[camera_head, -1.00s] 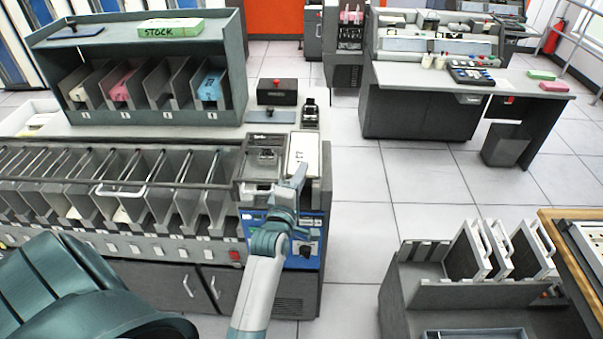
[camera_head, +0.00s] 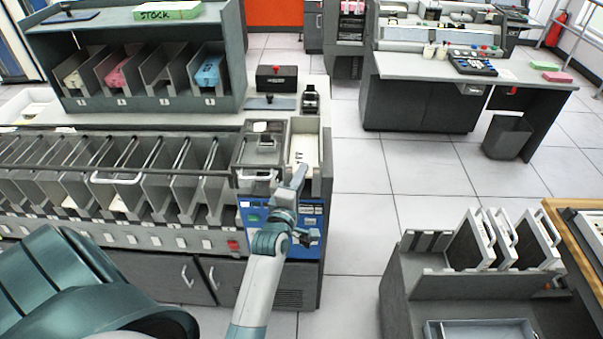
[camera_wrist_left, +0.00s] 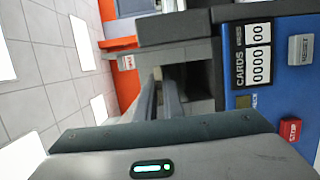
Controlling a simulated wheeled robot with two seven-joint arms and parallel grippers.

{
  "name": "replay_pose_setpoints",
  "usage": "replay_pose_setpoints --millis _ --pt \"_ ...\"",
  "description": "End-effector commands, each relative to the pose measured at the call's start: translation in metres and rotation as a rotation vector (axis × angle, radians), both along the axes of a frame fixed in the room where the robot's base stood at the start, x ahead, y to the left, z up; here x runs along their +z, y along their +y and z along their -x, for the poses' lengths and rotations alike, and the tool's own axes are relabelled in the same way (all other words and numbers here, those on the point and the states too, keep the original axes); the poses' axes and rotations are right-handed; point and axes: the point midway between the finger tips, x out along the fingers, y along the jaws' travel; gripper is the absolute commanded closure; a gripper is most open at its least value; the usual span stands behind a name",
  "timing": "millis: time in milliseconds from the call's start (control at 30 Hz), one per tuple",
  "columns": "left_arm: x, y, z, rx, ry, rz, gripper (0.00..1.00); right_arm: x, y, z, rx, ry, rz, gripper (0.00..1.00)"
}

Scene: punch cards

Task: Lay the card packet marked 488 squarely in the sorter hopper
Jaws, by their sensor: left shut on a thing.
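The cream card packet (camera_head: 304,147) is in the sorter hopper (camera_head: 316,172) at the right end of the sorter, with the hopper walls showing around it. Small dark marks show on its top, but I cannot read the number. My left gripper (camera_head: 298,178) is shut on the packet's near end, and my fingers hide part of it. In the left wrist view my gripper fingers (camera_wrist_left: 165,98) point into the machine beside the blue panel (camera_wrist_left: 270,75). The packet is hard to make out there, and I cannot tell whether it lies fully flat. My right gripper is out of view.
A row of sorter pockets (camera_head: 110,180) runs left of the hopper. A rack with coloured packets (camera_head: 140,75) stands behind it. A black box (camera_head: 277,78) sits on the counter. Open floor (camera_head: 360,215) lies to the right, before a cart with white-handled trays (camera_head: 485,240).

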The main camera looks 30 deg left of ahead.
Motion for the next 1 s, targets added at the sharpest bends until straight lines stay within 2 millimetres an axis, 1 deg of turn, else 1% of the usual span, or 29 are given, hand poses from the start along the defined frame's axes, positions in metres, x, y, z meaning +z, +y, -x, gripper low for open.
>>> replay_pose_setpoints --millis 400,433,500,1000 --pt "-0.0013 0.0 0.0 0.0 -0.001 0.0 1.0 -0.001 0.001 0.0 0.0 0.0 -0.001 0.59" --pt "-0.0013 0.0 0.0 0.0 -0.001 0.0 0.85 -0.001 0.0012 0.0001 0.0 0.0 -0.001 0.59" --pt "-0.0013 0.0 0.0 0.0 -0.001 0.0 0.71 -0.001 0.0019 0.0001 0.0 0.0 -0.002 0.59" --pt "-0.0014 -0.0018 -0.0013 -0.001 0.0 0.001 0.71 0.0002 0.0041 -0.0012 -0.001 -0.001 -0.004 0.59"
